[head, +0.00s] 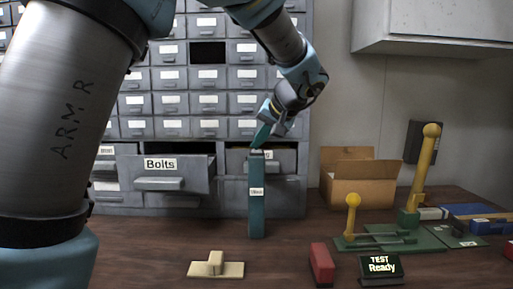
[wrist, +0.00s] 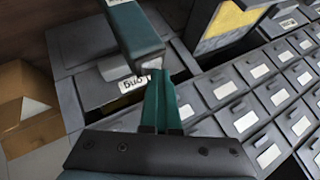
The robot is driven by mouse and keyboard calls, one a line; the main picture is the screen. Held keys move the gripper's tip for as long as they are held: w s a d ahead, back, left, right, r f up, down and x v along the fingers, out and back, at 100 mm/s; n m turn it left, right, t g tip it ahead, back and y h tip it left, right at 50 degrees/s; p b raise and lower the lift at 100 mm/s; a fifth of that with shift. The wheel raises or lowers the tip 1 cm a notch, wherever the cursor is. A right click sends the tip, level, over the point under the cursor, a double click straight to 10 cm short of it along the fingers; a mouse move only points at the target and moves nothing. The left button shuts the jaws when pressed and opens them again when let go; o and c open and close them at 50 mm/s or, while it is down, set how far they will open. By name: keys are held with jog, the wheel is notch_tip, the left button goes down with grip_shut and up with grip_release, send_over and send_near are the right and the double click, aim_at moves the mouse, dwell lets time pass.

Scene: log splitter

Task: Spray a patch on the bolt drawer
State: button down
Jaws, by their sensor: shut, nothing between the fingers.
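The bolt drawer (head: 165,175), labelled "Bolts", is pulled out of the grey cabinet at left of centre. In the wrist view an open drawer (wrist: 205,45) with a yellow patch of surface inside shows at the top; it seems to be the same one. A tall teal block-like object (head: 257,210) with a small white label stands upright on the table, right of the drawer. It also shows in the wrist view (wrist: 130,30). My gripper (head: 258,143) is shut and empty at this object's top; I cannot tell whether they touch. No spray is visible.
Another drawer (head: 285,160) behind the teal object is slightly out, its label partly hidden. A cardboard box (head: 358,180), yellow-knobbed levers (head: 352,215), a red block (head: 321,263), a "TEST Ready" display (head: 381,268) and a beige T-shaped piece (head: 215,267) occupy the table.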

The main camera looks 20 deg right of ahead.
aim_at(259, 151)
jog(key=shift+f, duration=0.1)
jog(key=shift+r, duration=0.25)
jog(key=shift+r+p, duration=1.75)
jog(key=shift+r, duration=1.45)
jog(key=shift+f, duration=0.1)
